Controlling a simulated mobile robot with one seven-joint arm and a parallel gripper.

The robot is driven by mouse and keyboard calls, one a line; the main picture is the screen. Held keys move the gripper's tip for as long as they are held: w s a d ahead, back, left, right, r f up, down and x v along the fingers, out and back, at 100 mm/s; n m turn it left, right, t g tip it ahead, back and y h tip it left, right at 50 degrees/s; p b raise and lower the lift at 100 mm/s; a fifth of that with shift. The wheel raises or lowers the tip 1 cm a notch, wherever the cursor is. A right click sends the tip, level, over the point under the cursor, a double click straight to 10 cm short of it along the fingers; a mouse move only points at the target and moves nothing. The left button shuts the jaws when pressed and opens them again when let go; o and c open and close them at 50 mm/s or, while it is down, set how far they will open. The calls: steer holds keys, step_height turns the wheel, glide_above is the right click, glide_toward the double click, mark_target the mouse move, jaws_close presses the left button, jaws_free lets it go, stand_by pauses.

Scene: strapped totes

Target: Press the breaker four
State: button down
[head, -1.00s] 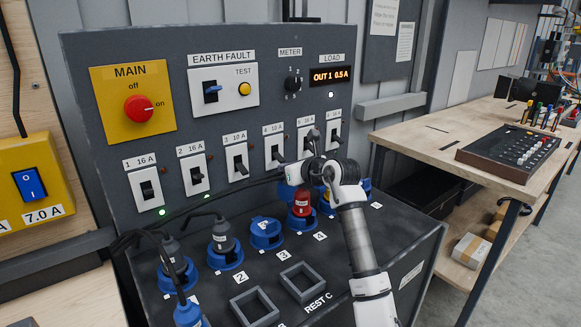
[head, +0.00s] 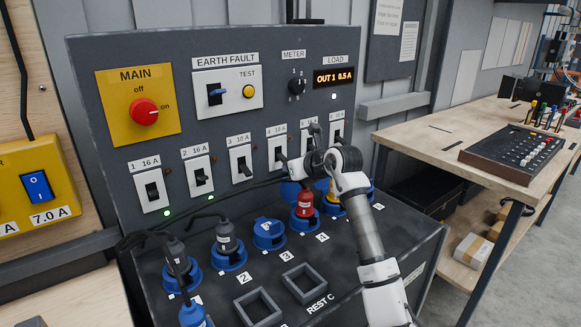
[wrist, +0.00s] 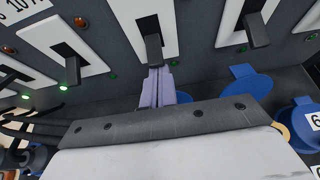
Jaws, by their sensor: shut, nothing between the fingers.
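The breaker four (head: 277,146) is a white plate with a black toggle, labelled "4 10 A", in the upright panel's row. My gripper (head: 287,160) is in front of it at its lower right, with my wrist covering parts of breakers five and six. In the wrist view, the pale closed fingertips (wrist: 158,88) are together and empty. They point up at the black toggle (wrist: 154,48) of the breaker in the middle, which appears to be number four. The tips are at or just below the toggle's lower end; I cannot tell whether they touch.
Breaker three (head: 241,162) is to the left, breaker five (head: 307,138) to the right. Green lamps glow by breakers one and two. Below are blue sockets (head: 268,234), a red plug (head: 305,205) and cables.

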mark_target(284, 158)
steer(key=shift+s+r+p, duration=0.1)
steer(key=shift+r+p, duration=0.2)
steer(key=shift+r, duration=0.15)
steer(key=shift+d+r+g+h+p, duration=0.1)
steer(key=shift+r+g+h+p, duration=0.25)
steer(key=shift+r+g, duration=0.25)
steer(key=shift+f, duration=0.2)
steer(key=shift+r+p, duration=0.3)
steer(key=shift+r, duration=0.6)
